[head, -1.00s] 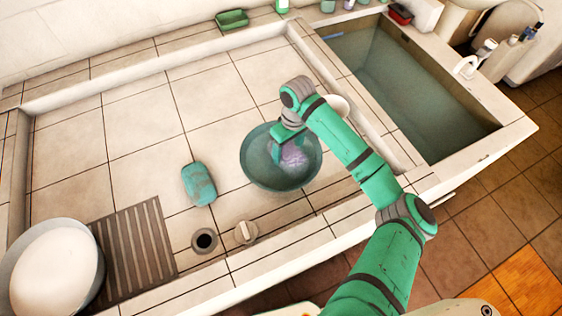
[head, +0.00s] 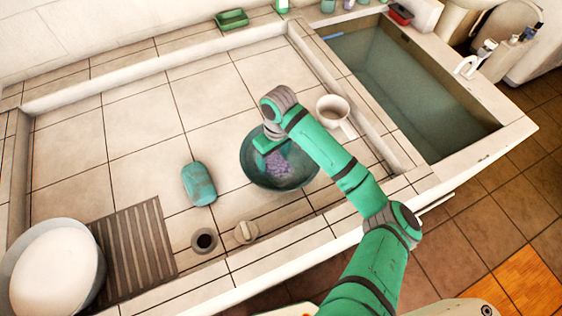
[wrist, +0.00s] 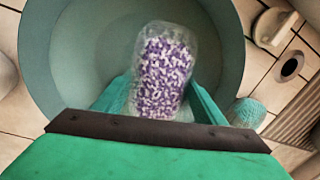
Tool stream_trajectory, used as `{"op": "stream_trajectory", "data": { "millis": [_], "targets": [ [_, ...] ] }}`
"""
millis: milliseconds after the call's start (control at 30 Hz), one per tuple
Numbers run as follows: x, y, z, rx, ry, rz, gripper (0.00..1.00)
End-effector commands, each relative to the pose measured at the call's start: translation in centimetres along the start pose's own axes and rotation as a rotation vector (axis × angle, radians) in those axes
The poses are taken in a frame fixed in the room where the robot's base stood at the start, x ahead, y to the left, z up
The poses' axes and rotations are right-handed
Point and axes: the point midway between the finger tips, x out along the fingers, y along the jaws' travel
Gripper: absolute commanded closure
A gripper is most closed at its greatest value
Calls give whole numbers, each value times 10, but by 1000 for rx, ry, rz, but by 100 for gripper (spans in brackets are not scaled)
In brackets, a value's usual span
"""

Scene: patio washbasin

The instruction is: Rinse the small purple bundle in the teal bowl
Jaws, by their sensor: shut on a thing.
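The small purple bundle (head: 277,163) is purple and white. In the wrist view the bundle (wrist: 162,72) shows a pale see-through layer around it. In the wrist view my gripper (wrist: 160,100) has one finger on each side of the bundle. The bowl's rim and inner wall (wrist: 75,60) surround it there. I cannot tell whether the bundle touches the bowl's bottom.
A white cup with a handle (head: 333,110) stands right of the bowl. A teal soap-like block (head: 199,184) lies left. A drain hole (head: 204,240) and a pale knob (head: 246,232) are in front. A water-filled basin (head: 405,90) is at right. The tiles at back left are clear.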

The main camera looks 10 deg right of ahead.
Motion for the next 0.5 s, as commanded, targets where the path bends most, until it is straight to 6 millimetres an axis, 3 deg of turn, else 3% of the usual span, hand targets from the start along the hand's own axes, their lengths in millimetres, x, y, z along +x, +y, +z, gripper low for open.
{"op": "stream_trajectory", "data": {
  "millis": [500],
  "targets": [
    [-4,40,3,3,0,0,55]
  ]
}}
